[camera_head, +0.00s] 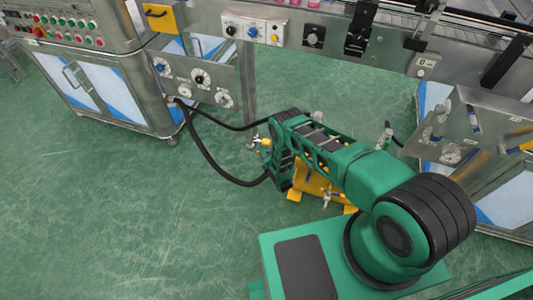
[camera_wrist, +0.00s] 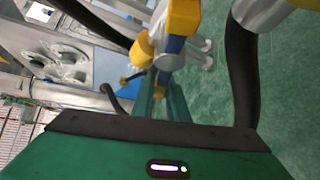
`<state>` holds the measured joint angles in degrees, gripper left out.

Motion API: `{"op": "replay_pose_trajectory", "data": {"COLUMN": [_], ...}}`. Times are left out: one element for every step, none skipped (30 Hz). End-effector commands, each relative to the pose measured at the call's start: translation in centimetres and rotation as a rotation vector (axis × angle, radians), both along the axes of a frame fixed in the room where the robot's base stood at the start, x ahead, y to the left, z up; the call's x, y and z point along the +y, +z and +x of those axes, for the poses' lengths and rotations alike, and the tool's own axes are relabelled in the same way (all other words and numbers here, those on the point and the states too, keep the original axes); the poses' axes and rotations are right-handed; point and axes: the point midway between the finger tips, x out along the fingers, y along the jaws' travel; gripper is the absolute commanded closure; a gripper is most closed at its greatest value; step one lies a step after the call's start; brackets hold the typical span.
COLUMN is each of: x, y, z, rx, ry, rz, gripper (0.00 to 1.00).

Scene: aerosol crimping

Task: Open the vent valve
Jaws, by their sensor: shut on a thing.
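My gripper (camera_wrist: 160,78) shows in the wrist view as two narrow green fingers, shut at the lower end of a yellow-and-blue valve part (camera_wrist: 174,42). The exact contact is hard to make out. Silver fittings (camera_wrist: 203,47) sit just right of this part. In the head view, my green arm hides the gripper and much of the yellow unit (camera_head: 318,182) on the floor. A small valve with a yellow piece (camera_head: 258,141) shows left of my arm. I cannot tell for certain which fitting is the vent valve or how far it is turned.
A black hose (camera_head: 205,155) runs from the left cabinet (camera_head: 100,88) toward the yellow unit. Another dark hose (camera_wrist: 241,60) passes close right of the fingers. A metal panel with gauges (camera_head: 460,135) stands at right. Green floor (camera_head: 120,210) is clear at left.

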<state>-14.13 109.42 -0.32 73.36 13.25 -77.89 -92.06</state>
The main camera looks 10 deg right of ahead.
Motion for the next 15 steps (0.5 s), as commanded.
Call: {"op": "replay_pose_trajectory", "data": {"x": [-0.12, -0.11, -0.10, -0.08, -0.01, 0.02, 0.02, 0.03, 0.04, 0.04, 0.05, 0.05, 0.06, 0.11, 0.15], "y": [-0.17, -0.18, -0.19, -0.19, -0.20, -0.22, -0.22, -0.21, -0.19, -0.17, -0.16, -0.14, -0.12, -0.12, -0.11], "z": [-0.16, -0.17, -0.17, -0.17, -0.19, -0.19, -0.19, -0.19, -0.18, -0.16, -0.15, -0.13, -0.13, -0.13, -0.13], "rx": [0.004, 0.005, 0.005, 0.005, 0.005, 0.005, 0.005, 0.005, 0.005, 0.004, 0.004, 0.004, 0.003, 0.003, 0.003], "ry": [-0.001, -0.001, 0.000, 0.000, 0.001, 0.001, 0.001, 0.001, 0.001, 0.001, 0.001, 0.001, 0.002, 0.002, 0.003], "rz": [-0.001, -0.001, -0.001, -0.002, -0.002, -0.002, -0.002, -0.002, -0.003, -0.003, -0.003, -0.003, -0.002, -0.002, -0.002], "gripper": [1.00, 1.00, 1.00, 1.00, 1.00, 0.80, 0.72, 0.68, 0.68, 0.68, 0.68, 0.68, 0.68, 0.68, 0.68]}}
